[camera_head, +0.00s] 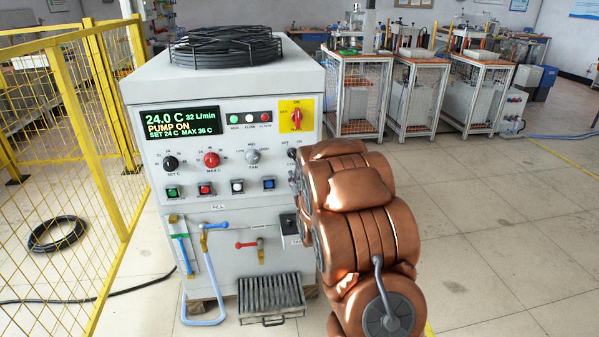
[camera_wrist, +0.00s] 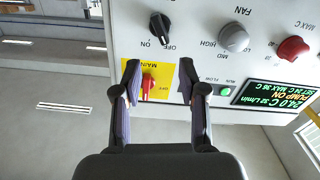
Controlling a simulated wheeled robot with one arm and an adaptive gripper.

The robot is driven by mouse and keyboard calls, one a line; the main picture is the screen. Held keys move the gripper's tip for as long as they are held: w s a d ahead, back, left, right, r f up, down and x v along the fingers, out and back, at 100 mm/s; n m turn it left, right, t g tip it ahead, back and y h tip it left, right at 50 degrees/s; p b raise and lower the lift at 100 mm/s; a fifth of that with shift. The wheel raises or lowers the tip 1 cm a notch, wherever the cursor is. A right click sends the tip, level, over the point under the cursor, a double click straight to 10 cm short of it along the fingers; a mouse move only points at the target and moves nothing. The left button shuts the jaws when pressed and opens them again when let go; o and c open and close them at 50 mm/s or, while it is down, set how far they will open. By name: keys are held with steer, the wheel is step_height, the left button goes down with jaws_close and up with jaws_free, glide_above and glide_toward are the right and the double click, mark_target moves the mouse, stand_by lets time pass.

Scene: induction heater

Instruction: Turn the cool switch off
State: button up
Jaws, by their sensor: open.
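The cool switch seems to be the black rotary knob (camera_wrist: 160,26) with ON and OFF marks, near the top of the wrist view. In the head view, a black knob (camera_head: 292,153) with an OFF mark shows beside my copper-coloured arm, which hides its surroundings. I cannot tell its pointer's direction for certain. My gripper (camera_wrist: 166,82) is open and empty in front of the panel. In the picture its fingers lie below the black knob and on either side of the red main switch (camera_wrist: 149,84); contact is not visible. The gripper is hidden in the head view.
The cabinet's display (camera_head: 180,122) reads 24.0 C, 32 L/min, PUMP ON. The grey fan knob (camera_head: 252,156) and red max knob (camera_head: 211,159) sit left of the black knob. A yellow mesh fence (camera_head: 75,150) stands at left. The floor (camera_head: 500,220) at right is clear.

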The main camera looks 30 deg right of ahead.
steer(key=shift+s, duration=0.15)
steer(key=shift+a, duration=0.2)
